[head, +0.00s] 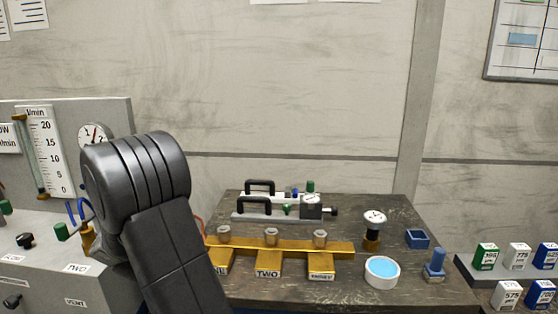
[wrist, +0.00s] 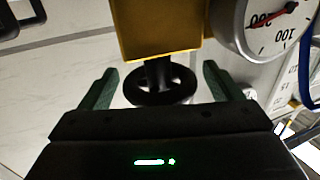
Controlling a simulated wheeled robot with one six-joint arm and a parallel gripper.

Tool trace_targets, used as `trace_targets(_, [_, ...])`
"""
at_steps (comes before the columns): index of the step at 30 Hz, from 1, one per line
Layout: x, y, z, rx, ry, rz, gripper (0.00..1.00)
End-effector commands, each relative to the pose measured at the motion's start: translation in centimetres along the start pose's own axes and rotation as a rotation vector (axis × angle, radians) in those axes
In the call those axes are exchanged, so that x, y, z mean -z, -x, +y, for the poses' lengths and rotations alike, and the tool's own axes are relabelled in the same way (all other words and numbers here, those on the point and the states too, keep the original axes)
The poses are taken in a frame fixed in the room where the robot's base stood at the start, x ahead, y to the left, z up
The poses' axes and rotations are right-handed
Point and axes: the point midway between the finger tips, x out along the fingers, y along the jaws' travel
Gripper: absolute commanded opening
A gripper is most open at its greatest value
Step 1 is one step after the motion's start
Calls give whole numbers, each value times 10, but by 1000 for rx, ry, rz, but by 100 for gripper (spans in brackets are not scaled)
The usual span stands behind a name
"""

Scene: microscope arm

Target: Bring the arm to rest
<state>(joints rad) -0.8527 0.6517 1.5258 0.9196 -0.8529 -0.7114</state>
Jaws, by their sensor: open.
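My gripper (wrist: 158,72) is open in the wrist view, its two dark green fingers spread wide. A black handwheel (wrist: 165,97) under a yellow block (wrist: 160,35) shows between the fingers, with visible gaps on both sides. I cannot tell its depth relative to the fingertips. Nothing is held. In the head view my dark arm (head: 175,250) rises bent at the left front; the gripper itself does not show there.
A round gauge (wrist: 262,22) is close to the right finger. The head view shows a grey panel (head: 110,115) at left, a bench (head: 385,212) with a brass manifold (head: 290,248), a white dish (head: 382,285), and several small boxes (head: 519,256) at right.

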Motion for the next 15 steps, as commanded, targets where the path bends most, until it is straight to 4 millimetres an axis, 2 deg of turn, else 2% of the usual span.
trace_targets(1, [-5, 0, 2, 24, 1, 0, 86])
trace_targets(15, [-3, 0, 2, 243, 2, 0, 86])
